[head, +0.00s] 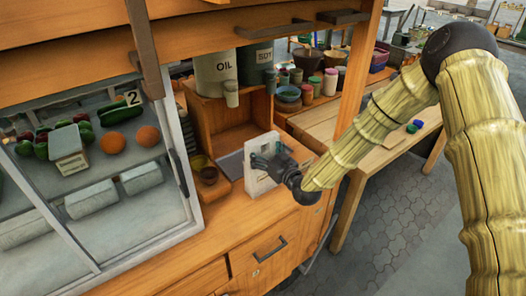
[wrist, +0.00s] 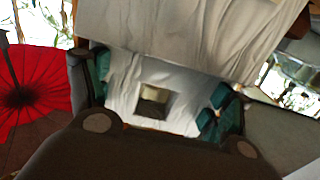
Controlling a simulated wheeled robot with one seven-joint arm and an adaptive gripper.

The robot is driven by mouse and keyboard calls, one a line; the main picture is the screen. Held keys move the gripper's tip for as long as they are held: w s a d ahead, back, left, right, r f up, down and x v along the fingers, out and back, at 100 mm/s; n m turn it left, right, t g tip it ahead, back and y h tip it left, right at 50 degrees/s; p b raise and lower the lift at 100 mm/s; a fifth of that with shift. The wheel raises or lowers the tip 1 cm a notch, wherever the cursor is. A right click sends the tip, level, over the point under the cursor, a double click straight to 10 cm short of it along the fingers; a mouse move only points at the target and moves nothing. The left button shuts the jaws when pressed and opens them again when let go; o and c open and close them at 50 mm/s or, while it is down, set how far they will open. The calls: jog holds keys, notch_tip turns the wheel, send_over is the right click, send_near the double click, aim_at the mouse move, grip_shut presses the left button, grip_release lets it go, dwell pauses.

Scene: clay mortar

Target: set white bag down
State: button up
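The white bag (head: 256,178) is upright at the right end of the wooden counter (head: 236,222), in front of the open wooden shelf. My gripper (head: 272,164) is at the bag, coming from the right, and its fingers cover part of it. In the wrist view the white bag (wrist: 185,72) fills the middle, with a small dark square on its crumpled face. The teal finger pads of my gripper (wrist: 160,92) press at both sides of it. I cannot tell whether the bag's base touches the counter.
A grey tray (head: 232,163) lies behind the bag, and a small brown bowl (head: 208,174) stands left of it. The oil container (head: 216,72) is on the shelf above. A glass display case (head: 90,190) is at the left. The counter front is clear.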

jog(key=shift+r, duration=0.1)
jog(key=b+v, duration=0.3)
jog(key=v, duration=0.9)
jog(key=s+d+f+m+g+h, duration=0.2)
jog(key=s+d+f+g+h, duration=0.15)
jog(key=s+f, duration=0.65)
jog(key=s+d+f+m+g+h, duration=0.2)
jog(key=s+f+g, duration=0.3)
jog(key=f, duration=1)
jog(key=s+d+f+m+g+h, duration=0.1)
jog(key=s+d+f+g, duration=0.1)
jog(key=s, duration=0.7)
jog(key=s+d+f+m+g+h, duration=0.1)
jog(key=s+d+f, duration=0.3)
jog(key=s, duration=0.4)
jog(key=s+d+f+m+g+h, duration=0.1)
jog(key=s+d+f+g+h, duration=0.2)
jog(key=s, duration=0.6)
jog(key=shift+s+d+f, duration=0.35)
jog(key=shift+d+f, duration=0.05)
jog(key=shift+d, duration=0.3)
